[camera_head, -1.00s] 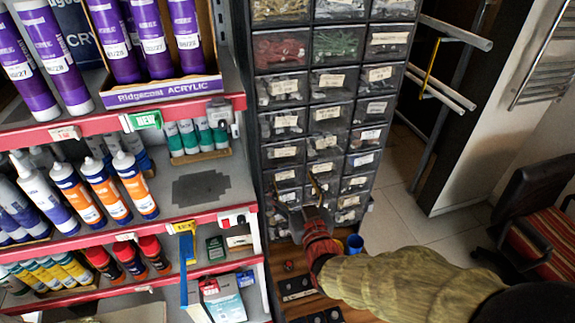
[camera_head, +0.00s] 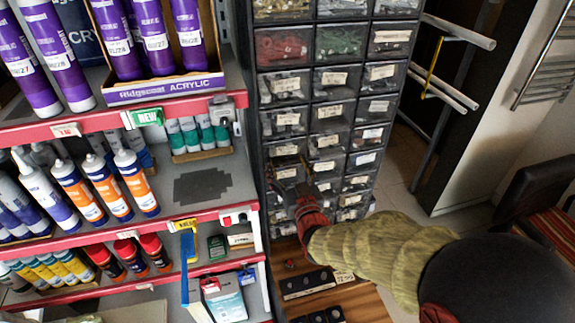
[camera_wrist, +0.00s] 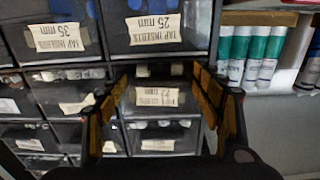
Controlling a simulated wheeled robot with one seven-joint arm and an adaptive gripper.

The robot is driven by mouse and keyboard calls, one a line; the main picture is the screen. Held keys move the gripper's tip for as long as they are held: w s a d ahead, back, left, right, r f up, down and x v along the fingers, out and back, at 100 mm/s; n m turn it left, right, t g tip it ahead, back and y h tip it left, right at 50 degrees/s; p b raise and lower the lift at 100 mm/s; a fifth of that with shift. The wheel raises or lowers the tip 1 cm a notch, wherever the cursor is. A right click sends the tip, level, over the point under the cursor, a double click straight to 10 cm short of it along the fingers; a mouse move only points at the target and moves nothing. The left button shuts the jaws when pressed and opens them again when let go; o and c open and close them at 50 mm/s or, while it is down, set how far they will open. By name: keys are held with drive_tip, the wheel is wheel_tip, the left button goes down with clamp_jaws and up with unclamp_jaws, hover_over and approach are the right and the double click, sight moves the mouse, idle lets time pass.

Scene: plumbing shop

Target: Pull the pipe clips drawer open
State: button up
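A dark cabinet of small clear-fronted drawers (camera_head: 330,110) stands in the middle of the head view, each drawer with a paper label. All the drawers I can see look shut. I cannot make out a label reading pipe clips. My gripper (camera_head: 292,187) is in front of the lower left drawers in the head view and hides part of them. In the wrist view my gripper (camera_wrist: 160,85) is open and empty, its fingers wide apart. A drawer with a partly legible label (camera_wrist: 157,97) shows between them. Larger drawers marked 25 mm (camera_wrist: 153,30) and 35 mm (camera_wrist: 57,37) are above it.
A shelf unit with red edges (camera_head: 120,225) holding tubes and cartridges stands close on the cabinet's left. A wooden surface (camera_head: 365,300) with dark holders (camera_head: 308,284) lies below. Metal pipes on a rack (camera_head: 440,90) are at the right, with tiled floor below.

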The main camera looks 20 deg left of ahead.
drive_tip(key=shift+d+r, duration=0.1)
drive_tip(key=shift+r, duration=0.05)
drive_tip(key=c, duration=1.6)
clamp_jaws()
